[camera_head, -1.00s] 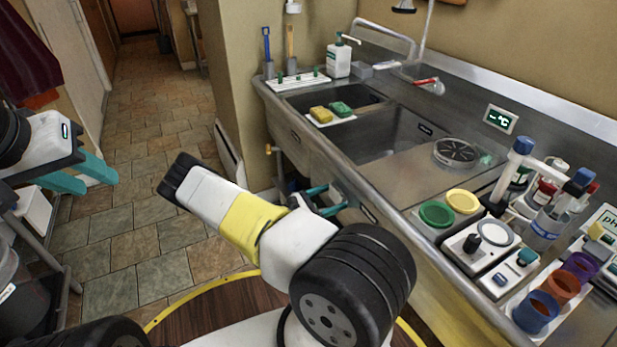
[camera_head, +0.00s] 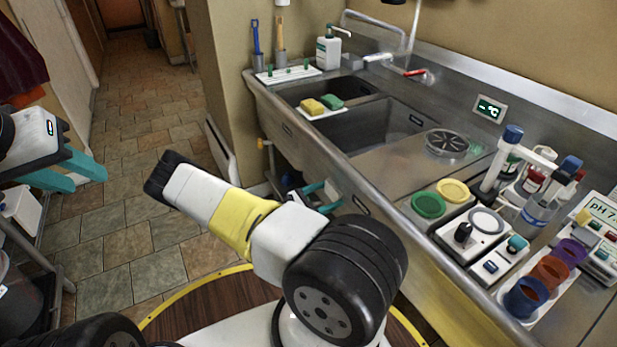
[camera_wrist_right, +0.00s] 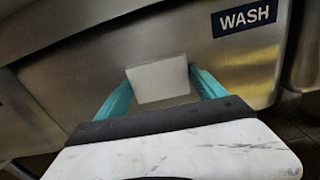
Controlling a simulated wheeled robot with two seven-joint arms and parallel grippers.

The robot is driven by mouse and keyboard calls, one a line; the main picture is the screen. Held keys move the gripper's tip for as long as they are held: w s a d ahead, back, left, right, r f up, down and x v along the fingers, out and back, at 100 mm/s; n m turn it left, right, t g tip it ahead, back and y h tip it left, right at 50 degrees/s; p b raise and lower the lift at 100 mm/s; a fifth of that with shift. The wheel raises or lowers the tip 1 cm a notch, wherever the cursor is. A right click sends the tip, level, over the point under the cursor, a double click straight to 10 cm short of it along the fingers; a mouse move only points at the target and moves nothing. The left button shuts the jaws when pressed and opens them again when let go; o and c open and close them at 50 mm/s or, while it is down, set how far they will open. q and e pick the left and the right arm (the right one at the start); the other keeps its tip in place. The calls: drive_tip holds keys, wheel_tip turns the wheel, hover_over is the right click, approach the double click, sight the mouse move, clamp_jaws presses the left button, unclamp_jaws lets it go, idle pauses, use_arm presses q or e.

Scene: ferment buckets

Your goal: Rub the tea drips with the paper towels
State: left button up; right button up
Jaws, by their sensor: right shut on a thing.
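My right gripper (camera_wrist_right: 160,88) is shut on a white folded pad (camera_wrist_right: 160,80), which looks like the paper towels. In the wrist view the pad is between the two teal fingers, before the steel front of the sink unit marked WASH. In the head view my right gripper (camera_head: 318,195) is partly hidden behind my arm, low beside the sink front. My left gripper (camera_head: 72,174) is at the left edge with its teal fingers apart and nothing seen between them. I cannot make out any tea drips in either view.
The steel sink counter (camera_head: 395,170) runs along the right. The tiled floor (camera_head: 130,150) at left is open.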

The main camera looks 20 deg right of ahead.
drive_tip(key=w, duration=0.6)
drive_tip(key=shift+a, duration=0.15)
drive_tip(key=shift+a, duration=0.1)
idle(0.4)
drive_tip(key=shift+s+a, duration=0.15)
drive_tip(key=shift+a, duration=1.3)
drive_tip(key=shift+s+a, duration=0.1)
drive_tip(key=shift+a, duration=1.35)
drive_tip(key=shift+s+a, duration=0.1)
drive_tip(key=shift+a, duration=1.4)
drive_tip(key=shift+r, duration=0.1)
